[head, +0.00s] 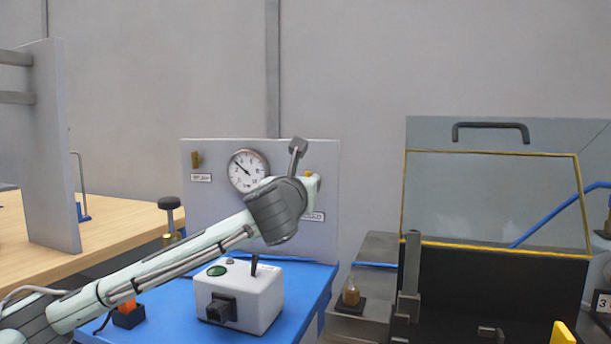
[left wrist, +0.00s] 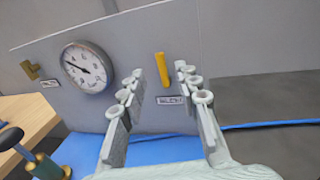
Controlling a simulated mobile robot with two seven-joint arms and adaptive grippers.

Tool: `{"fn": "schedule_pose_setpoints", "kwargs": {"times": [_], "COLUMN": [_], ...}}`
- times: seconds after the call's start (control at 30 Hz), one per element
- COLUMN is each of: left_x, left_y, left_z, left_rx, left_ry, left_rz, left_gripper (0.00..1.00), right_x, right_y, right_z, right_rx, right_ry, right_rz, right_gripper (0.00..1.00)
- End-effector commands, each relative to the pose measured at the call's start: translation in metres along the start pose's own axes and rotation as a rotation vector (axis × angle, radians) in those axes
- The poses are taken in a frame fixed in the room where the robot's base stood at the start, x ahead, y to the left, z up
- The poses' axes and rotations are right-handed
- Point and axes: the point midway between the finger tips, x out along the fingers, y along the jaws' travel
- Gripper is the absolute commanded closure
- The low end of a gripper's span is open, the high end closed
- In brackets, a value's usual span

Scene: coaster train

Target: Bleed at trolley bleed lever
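A grey upright panel (head: 222,202) carries a round white gauge (head: 248,170), a brass fitting at its left and a yellow lever at its right. In the left wrist view the yellow lever (left wrist: 162,68) stands nearly upright above a small label (left wrist: 170,100) too blurred to read. I take it for the bleed lever. My left gripper (left wrist: 163,93) is open, its fingers on either side of the lever in that view; I see no contact. In the head view my left wrist (head: 275,208) hides most of the lever and fingers. My right gripper is not in view.
A white control box (head: 238,298) with a green button and black switch sits on the blue top (head: 305,290) below my arm. A black-knobbed brass post (head: 170,203) stands left. A clear-windowed guard (head: 490,200) stands right.

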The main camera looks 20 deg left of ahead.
Motion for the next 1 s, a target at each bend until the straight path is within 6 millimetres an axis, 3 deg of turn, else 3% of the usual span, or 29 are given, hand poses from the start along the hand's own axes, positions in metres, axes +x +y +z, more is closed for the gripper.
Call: {"fn": "schedule_pose_setpoints", "kwargs": {"times": [0.2, 0.33, 0.73, 1.0], "left_x": [0.037, 0.053, 0.064, 0.063], "left_y": [0.001, 0.000, 0.000, 0.000], "left_z": [0.000, 0.000, 0.000, 0.000], "left_rx": [0.000, 0.000, 0.000, 0.000], "left_ry": [0.002, 0.001, 0.000, 0.000], "left_rz": [0.003, 0.002, 0.000, 0.000], "left_gripper": [0.68, 0.68, 0.68, 1.00], "right_x": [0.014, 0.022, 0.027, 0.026], "right_y": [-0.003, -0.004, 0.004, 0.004], "right_z": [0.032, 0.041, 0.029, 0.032], "right_rx": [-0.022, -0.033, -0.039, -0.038], "right_ry": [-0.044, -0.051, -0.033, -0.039], "right_rz": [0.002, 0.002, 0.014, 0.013], "right_gripper": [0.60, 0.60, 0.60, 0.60]}}
